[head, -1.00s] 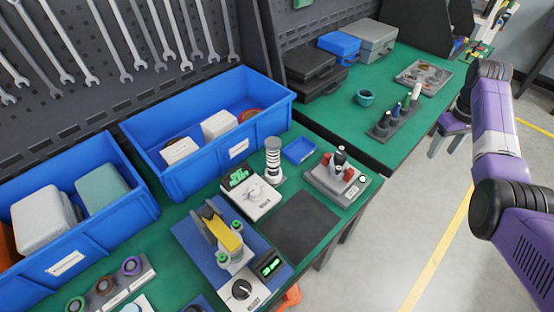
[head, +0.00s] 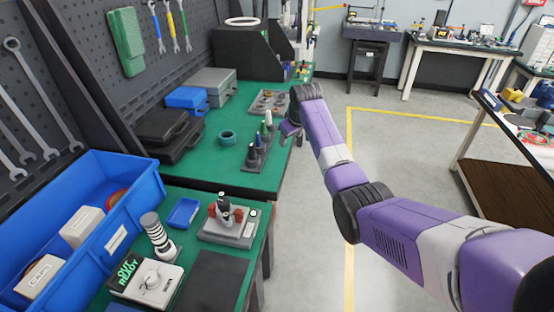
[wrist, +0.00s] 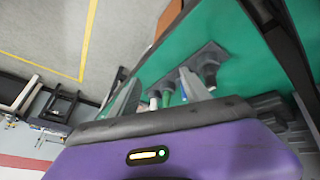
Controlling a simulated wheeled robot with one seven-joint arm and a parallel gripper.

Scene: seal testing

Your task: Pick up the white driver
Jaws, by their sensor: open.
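The white driver (head: 268,118) stands upright at the far end of a dark rack (head: 250,163) on the green bench in the head view. Several other drivers, with blue, green and dark handles, stand in the same rack. My gripper (head: 290,130) is just right of the rack, close to the bench edge. In the wrist view my gripper (wrist: 160,80) has its two grey fingers apart and nothing held. A small white top, likely the white driver (wrist: 153,102), and a green handle (wrist: 167,97) show between the fingers. Their lower parts are hidden.
A teal ring-shaped cup (head: 227,138) stands left of the rack. A grey parts tray (head: 270,103) lies beyond it. Black, blue and grey cases (head: 213,82) line the back. A nearer bench holds a blue bin (head: 135,185) and test devices. Open floor lies right.

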